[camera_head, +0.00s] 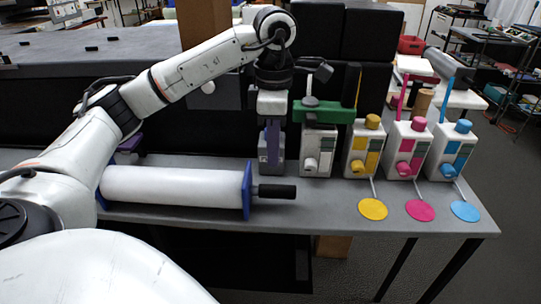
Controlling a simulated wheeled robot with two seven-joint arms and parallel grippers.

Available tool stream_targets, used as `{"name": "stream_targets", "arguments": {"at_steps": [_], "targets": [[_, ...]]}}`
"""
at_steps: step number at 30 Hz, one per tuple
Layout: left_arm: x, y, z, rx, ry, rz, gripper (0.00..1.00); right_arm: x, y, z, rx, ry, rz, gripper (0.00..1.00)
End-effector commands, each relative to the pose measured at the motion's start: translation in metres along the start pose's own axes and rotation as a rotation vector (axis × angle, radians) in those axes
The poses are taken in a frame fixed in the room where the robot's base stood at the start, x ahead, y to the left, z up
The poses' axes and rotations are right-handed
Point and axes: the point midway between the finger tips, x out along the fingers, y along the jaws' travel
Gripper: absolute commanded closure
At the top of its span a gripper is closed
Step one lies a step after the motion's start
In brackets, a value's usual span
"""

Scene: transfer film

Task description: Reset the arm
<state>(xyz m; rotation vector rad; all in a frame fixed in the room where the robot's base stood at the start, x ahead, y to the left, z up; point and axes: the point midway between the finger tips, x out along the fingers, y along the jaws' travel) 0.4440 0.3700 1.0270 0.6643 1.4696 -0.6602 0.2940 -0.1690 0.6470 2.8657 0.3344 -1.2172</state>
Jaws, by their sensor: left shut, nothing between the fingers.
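My left arm reaches in from the left, over the table (330,215), and bends down at the wrist. My left gripper (270,128) points down at the back of the table, behind the roll's handle end. It is shut and holds nothing; its fingertips are hard to make out against the grey and purple parts there. My right gripper is out of view. A white film roll (175,188) lies across the table between blue end plates (247,190), with a black handle (276,191) on the right. It is in front of the gripper and apart from it.
Right of the gripper stand a grey box with a green block (322,112), then yellow (362,150), magenta (404,150) and cyan (450,150) dispensers. Coloured discs lie before the last three. Dark panels (372,32) rise behind. The table's front right is mostly clear.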

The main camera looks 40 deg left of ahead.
Motion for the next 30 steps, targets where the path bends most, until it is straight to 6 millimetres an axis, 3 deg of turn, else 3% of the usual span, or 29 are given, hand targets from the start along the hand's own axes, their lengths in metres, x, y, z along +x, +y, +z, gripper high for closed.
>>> {"name": "stream_targets", "arguments": {"at_steps": [3,7,17,20,23,25,30], "targets": [[-0.024,0.0,0.0,-0.001,-0.003,0.001,1.0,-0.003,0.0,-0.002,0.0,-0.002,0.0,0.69],[-0.036,0.0,0.0,-0.001,-0.001,0.001,1.0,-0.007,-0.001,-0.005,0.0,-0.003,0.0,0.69],[-0.039,0.0,0.0,0.0,0.0,-0.002,1.0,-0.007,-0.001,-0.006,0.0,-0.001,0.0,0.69],[-0.032,-0.006,0.008,0.014,-0.018,-0.024,1.0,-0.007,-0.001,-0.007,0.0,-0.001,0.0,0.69],[-0.013,-0.027,0.036,0.055,-0.084,-0.099,1.0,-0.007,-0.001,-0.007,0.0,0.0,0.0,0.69],[0.005,-0.053,0.066,0.089,-0.166,-0.193,1.0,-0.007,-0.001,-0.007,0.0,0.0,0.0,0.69],[0.035,-0.151,0.147,0.1,-0.441,-0.548,1.0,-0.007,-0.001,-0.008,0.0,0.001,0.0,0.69]]}}
